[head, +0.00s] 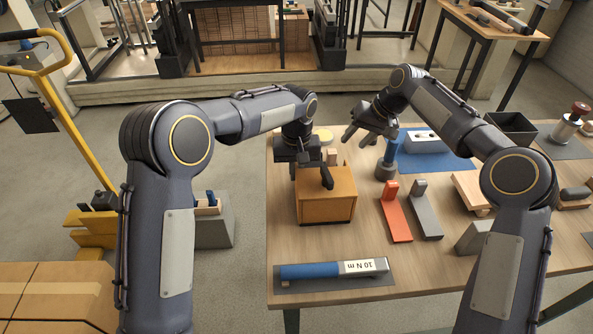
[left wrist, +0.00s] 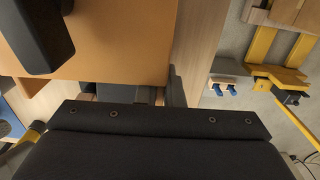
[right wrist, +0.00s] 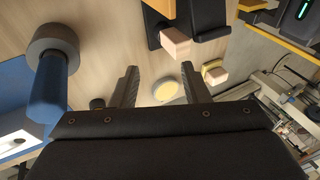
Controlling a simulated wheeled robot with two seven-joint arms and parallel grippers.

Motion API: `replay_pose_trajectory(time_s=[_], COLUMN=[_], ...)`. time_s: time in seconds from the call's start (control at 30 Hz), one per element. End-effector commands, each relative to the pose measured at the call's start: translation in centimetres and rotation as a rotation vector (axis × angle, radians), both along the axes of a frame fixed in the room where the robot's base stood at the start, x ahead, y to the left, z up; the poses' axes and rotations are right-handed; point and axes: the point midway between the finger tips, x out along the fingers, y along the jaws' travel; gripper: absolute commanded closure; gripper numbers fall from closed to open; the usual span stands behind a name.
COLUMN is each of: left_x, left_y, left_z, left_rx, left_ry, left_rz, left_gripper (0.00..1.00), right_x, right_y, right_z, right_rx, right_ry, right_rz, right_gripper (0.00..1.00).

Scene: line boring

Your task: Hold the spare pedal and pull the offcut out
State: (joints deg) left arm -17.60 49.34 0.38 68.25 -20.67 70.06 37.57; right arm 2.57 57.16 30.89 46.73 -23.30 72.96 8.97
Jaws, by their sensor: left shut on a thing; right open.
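A black padded part, apparently the spare pedal (head: 327,177), lies over the orange-brown box (head: 325,205); its pad also shows in the left wrist view (left wrist: 35,35). My left gripper (head: 299,165) is at the box's far left edge, shut on what looks like this pedal; the contact is mostly hidden. A pale wooden block, apparently the offcut (head: 332,157), shows behind the box; its end sticks out beside a black part in the right wrist view (right wrist: 175,45). My right gripper (right wrist: 162,85) is open and empty, above the table and apart from the block.
A blue-handled tool (head: 388,158) stands near my right gripper. A yellow-topped disc (right wrist: 167,91) and another small block (right wrist: 215,74) are near the box. Red (head: 395,212) and grey (head: 425,210) brackets lie right of it. A torque wrench (head: 330,271) lies in front.

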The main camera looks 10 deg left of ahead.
Motion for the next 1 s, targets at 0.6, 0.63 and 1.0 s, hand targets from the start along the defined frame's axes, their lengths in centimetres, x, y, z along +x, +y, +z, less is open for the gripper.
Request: replay_pose_trajectory(time_s=[0.6, 0.63, 1.0], left_x=[0.1, 0.1, 0.1], left_y=[0.0, 0.0, 0.0], left_z=[0.1, 0.1, 0.1], left_rx=[0.001, 0.001, 0.001], left_ry=[-0.003, -0.003, -0.003], left_rz=[0.001, 0.001, 0.001], left_gripper=[1.00, 1.00, 1.00], right_x=[1.2, 1.2, 0.7], right_y=[1.8, 1.9, 3.4], right_z=[-0.2, -0.2, -2.3], right_rx=[0.097, 0.097, 0.089], right_ry=[0.856, 0.869, 0.906], right_rz=[-1.247, -1.267, -1.318], right_gripper=[0.58, 0.58, 0.58])
